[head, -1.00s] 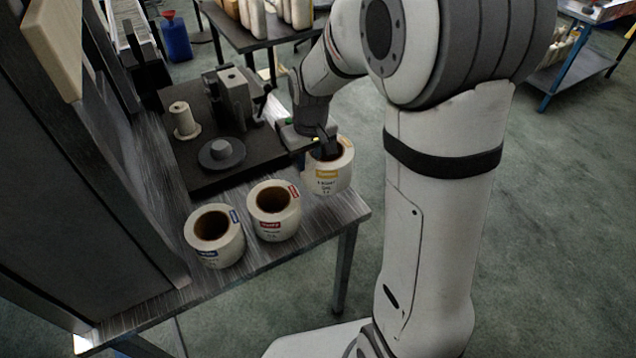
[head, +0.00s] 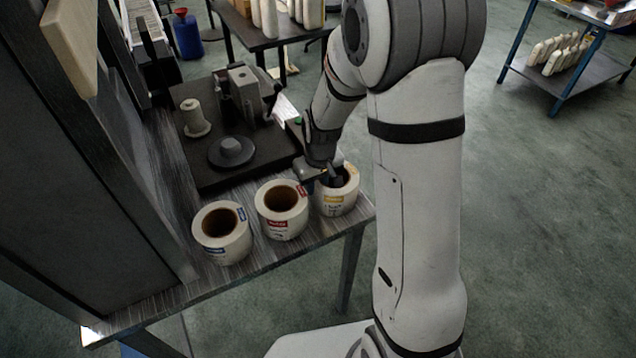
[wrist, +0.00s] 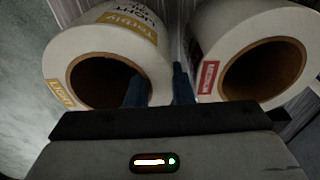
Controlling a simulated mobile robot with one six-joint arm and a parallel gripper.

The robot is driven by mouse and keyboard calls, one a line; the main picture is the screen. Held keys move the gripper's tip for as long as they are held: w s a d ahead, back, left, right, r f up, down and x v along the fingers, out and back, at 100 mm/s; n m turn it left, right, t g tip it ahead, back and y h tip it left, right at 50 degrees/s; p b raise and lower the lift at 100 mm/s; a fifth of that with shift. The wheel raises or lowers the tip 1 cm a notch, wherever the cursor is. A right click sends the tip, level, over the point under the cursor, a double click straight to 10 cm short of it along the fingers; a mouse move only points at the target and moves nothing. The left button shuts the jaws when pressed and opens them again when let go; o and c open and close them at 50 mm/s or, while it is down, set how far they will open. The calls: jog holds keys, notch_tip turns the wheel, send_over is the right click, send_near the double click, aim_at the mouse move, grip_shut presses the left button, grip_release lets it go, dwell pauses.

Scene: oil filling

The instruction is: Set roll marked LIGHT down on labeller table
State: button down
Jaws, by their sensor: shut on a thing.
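The roll marked LIGHT (head: 338,202) is white with a yellow label and a brown core. It stands upright at the right end of a row of rolls on the labeller table (head: 262,262), near the table's corner. It looks to be on the tabletop or just above it; I cannot tell which. My gripper (head: 334,180) is over its rim. In the wrist view, one finger is inside the core and one outside, shut on the wall of the LIGHT roll (wrist: 112,42).
A red-labelled roll (head: 281,222) stands close to the left, and a blue-labelled roll (head: 222,246) beyond it. The red-labelled roll (wrist: 220,40) is close to my outer finger. The dark labelling machine (head: 215,172) stands behind. The table's edge lies close to the LIGHT roll.

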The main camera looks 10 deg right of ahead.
jog(key=c, duration=1.5)
grip_release()
jog(key=shift+f, duration=0.1)
jog(key=shift+c, duration=0.2)
notch_tip(320, 180, up, 11)
jog(key=s, duration=0.1)
jog(key=s+d+r+m, duration=0.1)
jog(key=s+d+r, duration=0.1)
jog(key=s, duration=0.7)
jog(key=s+d+r+m+t, duration=0.1)
jog(key=s+d+r+m, duration=0.1)
jog(key=s+r, duration=0.3)
jog(key=s+d, duration=0.1)
jog(key=s, duration=0.3)
jog(key=shift+s+r+m, duration=0.2)
jog(key=shift+s+m, duration=0.1)
jog(key=shift+s, duration=0.1)
